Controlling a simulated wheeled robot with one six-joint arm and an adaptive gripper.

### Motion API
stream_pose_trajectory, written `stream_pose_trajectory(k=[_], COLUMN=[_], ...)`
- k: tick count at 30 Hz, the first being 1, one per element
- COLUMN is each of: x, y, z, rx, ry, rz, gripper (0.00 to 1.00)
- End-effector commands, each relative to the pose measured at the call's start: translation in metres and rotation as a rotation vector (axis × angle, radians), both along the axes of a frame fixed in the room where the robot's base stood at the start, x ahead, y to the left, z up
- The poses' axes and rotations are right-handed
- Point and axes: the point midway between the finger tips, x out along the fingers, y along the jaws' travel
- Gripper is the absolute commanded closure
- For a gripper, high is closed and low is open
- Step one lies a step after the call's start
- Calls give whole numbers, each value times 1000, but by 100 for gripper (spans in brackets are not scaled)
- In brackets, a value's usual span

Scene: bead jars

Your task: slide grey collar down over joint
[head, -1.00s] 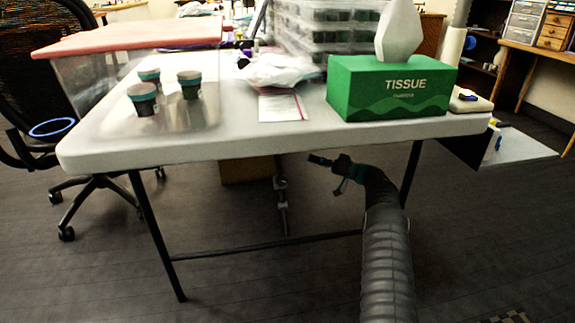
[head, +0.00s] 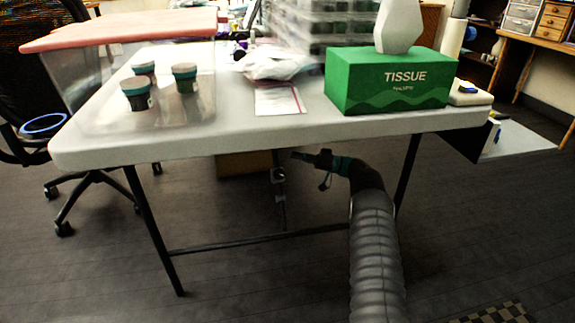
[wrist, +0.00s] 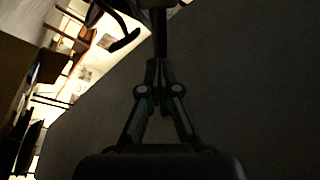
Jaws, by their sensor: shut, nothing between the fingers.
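A grey collar (head: 278,175) sits on a thin upright metal brace (head: 281,212) under the table. The joint cannot be made out clearly; it is small and dark in the head view. My gripper (head: 297,156) is under the table's front edge, just right of the brace and slightly above the collar in the picture. It also shows in the wrist view (wrist: 160,72), fingers together and empty. A dark upright bar (wrist: 160,35) lies beyond the fingertips there. I cannot tell whether the fingers touch it.
The white table (head: 290,127) is close above my gripper. Its dark front leg (head: 150,225) and low crossbar (head: 255,243) are to the left. A green tissue box (head: 385,85) and several small jars (head: 186,78) stand on top. A brown box (head: 240,164) sits behind.

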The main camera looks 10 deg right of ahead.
Motion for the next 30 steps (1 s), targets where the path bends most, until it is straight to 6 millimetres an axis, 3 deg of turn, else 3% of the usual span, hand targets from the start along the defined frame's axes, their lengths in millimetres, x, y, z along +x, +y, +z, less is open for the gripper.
stream_pose_trajectory(k=[7,18,30], x=[9,-15,-18], y=[43,40,40], z=[10,-18,-20], rx=[-1,0,0], ry=[1,0,-1], rz=[1,0,0], gripper=[100,100,100])
